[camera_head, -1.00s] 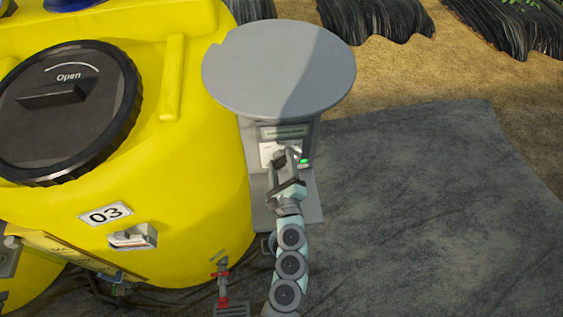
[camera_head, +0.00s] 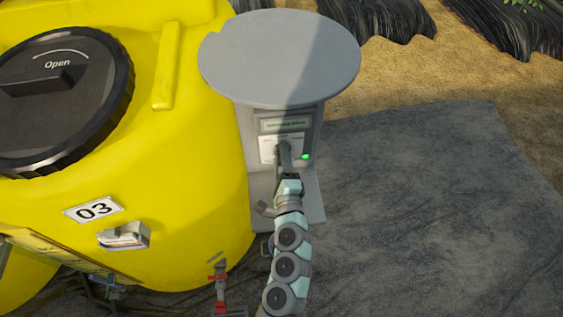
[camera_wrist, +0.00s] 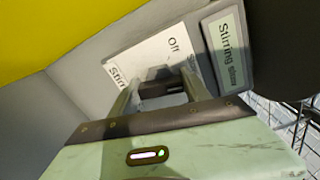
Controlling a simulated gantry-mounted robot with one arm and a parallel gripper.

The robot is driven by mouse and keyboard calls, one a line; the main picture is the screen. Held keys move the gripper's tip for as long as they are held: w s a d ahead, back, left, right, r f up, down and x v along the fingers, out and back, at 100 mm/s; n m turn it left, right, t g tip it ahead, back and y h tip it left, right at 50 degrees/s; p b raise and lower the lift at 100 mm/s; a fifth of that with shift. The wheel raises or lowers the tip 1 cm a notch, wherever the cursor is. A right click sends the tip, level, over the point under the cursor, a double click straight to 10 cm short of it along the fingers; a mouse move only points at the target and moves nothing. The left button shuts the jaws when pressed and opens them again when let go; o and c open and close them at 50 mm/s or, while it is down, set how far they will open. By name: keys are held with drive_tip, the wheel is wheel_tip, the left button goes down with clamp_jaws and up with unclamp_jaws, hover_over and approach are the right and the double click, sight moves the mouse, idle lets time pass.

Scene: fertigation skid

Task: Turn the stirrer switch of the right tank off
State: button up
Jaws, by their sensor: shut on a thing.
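The stirrer switch is a dark knob (camera_wrist: 160,90) on a white plate (camera_wrist: 152,56) marked "Off" and "Stirr…" in the wrist view. My gripper (camera_wrist: 163,82) is shut on the knob, with one finger on each side of it. Which mark the knob points at I cannot tell. In the head view my gripper (camera_head: 285,150) reaches up to the white plate (camera_head: 268,147) on the grey control post and hides the knob. A green lamp (camera_head: 305,156) glows at the right of the plate.
The control post has a wide round grey top (camera_head: 280,55) overhanging the panel. A yellow tank (camera_head: 190,200) labelled 03, with a black lid (camera_head: 60,100), stands close on the left. A label panel (camera_wrist: 230,50) is beside the plate. Dark ground sheet (camera_head: 430,190) lies free on the right.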

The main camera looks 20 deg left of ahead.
drive_tip(key=n+b, duration=0.1)
drive_tip(key=n, duration=0.1)
drive_tip(key=n+b, duration=0.1)
drive_tip(key=b, duration=0.1)
drive_tip(key=n+b, duration=0.1)
drive_tip(key=n, duration=0.1)
drive_tip(key=shift+f+n+b, duration=0.3)
drive_tip(key=shift+b, duration=0.1)
drive_tip(key=n+b, duration=0.3)
drive_tip(key=n, duration=0.1)
drive_tip(key=shift+d+n+b, duration=0.1)
drive_tip(key=shift+n+b, duration=0.5)
drive_tip(key=shift+n, duration=0.2)
drive_tip(key=shift+r, duration=0.1)
drive_tip(key=o, duration=1.4)
